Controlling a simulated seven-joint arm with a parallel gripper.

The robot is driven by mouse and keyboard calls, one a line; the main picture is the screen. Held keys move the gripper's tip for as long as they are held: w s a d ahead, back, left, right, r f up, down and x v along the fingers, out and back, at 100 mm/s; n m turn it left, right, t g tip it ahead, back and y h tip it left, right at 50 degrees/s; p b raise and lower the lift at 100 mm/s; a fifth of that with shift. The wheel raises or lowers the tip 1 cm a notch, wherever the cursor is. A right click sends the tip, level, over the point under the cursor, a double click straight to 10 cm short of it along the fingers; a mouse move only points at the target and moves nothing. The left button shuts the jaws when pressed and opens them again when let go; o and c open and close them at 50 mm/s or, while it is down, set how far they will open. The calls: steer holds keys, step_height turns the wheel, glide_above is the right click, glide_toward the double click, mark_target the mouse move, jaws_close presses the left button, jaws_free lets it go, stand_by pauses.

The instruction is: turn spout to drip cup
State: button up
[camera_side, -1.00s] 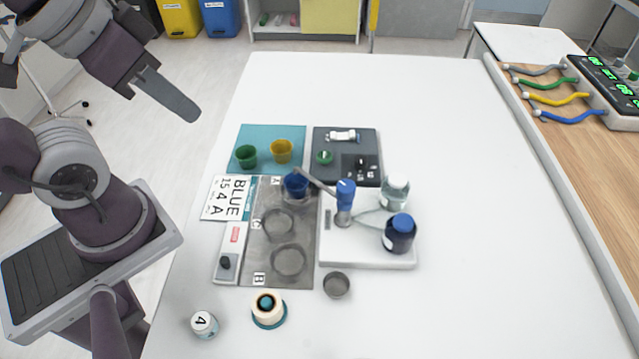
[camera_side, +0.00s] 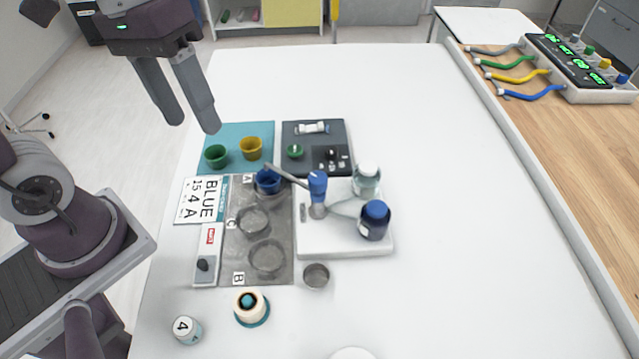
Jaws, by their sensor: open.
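The dispenser has a blue pump head (camera_side: 317,184) on a white base (camera_side: 345,243). Its thin grey spout (camera_side: 288,176) points up-left, with its tip over or beside the blue cup (camera_side: 267,184) at spot A; I cannot tell exactly which. A small grey metal cup (camera_side: 316,276), which looks like the drip cup, stands on the table in front of the base, apart from the spout. My gripper (camera_side: 194,125) is open and empty, fingers pointing down, raised at the table's far left, apart from the dispenser.
Green (camera_side: 216,156) and yellow (camera_side: 251,148) cups stand on a teal mat (camera_side: 232,132). A clear jar (camera_side: 367,180) and a dark blue-capped bottle (camera_side: 374,221) stand at the base. A tape-like roll (camera_side: 251,306) and a vial (camera_side: 187,329) lie in front. The table's right side is clear.

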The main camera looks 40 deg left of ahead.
steer(key=w+d+f+n+g+h, duration=0.4)
steer(key=w+f+g+h, duration=0.15)
steer(key=w, duration=0.35)
steer(key=n+g+h, duration=0.2)
steer(key=n+h, duration=0.5)
steer(key=h, duration=0.2)
glide_toward(322, 185)
steer(key=x, duration=1.1)
steer(key=shift+d, duration=0.15)
jaws_close()
